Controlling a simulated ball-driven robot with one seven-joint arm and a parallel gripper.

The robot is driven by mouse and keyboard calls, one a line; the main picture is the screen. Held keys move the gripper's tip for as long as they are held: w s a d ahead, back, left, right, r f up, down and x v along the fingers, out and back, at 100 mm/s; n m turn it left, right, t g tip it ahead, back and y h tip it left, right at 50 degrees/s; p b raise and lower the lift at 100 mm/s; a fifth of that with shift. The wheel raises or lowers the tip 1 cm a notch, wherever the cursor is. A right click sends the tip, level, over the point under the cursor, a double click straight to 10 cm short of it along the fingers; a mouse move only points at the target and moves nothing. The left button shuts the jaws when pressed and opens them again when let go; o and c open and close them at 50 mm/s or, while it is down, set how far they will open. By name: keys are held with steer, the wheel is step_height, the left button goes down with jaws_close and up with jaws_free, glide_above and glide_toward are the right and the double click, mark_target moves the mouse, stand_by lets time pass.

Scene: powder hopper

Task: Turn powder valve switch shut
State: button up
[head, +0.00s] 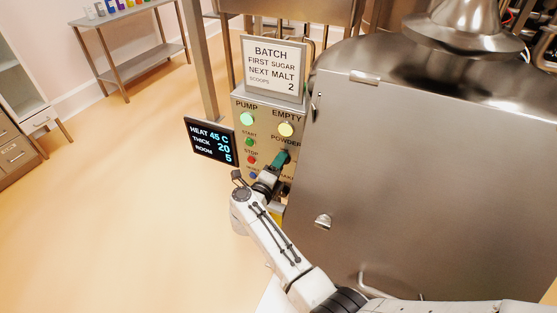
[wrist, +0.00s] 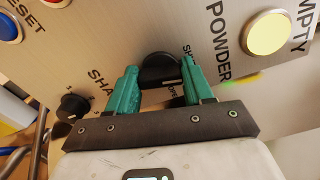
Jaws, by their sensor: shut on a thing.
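The powder valve switch (wrist: 158,66) is a round black knob on the steel control panel (head: 243,148), beside the word POWDER. In the wrist view my gripper (wrist: 160,72) has its two teal fingers on either side of the knob, shut on it. Small lettering beside the knob is partly covered, so the knob's exact setting cannot be read. In the head view my gripper (head: 280,160) reaches the panel below the POWDER label and mostly hides the switch.
A lit EMPTY lamp (head: 286,130) and a lit PUMP lamp (head: 247,119) sit above. A smaller black knob (wrist: 72,106) is beside my gripper. A dark display (head: 211,141) sticks out left, and a large steel vessel (head: 430,180) stands close right. The floor at left is clear.

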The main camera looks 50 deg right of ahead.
steer(key=shift+w+a+n+p, duration=0.1)
steer(key=shift+n+p, duration=0.5)
steer(key=shift+n, duration=0.6)
steer(key=o, duration=1)
steer(key=shift+f, duration=0.1)
steer(key=shift+o, duration=0.2)
steer(key=v, duration=1)
steer(key=shift+a+b, duration=0.3)
steer(key=shift+a, duration=0.05)
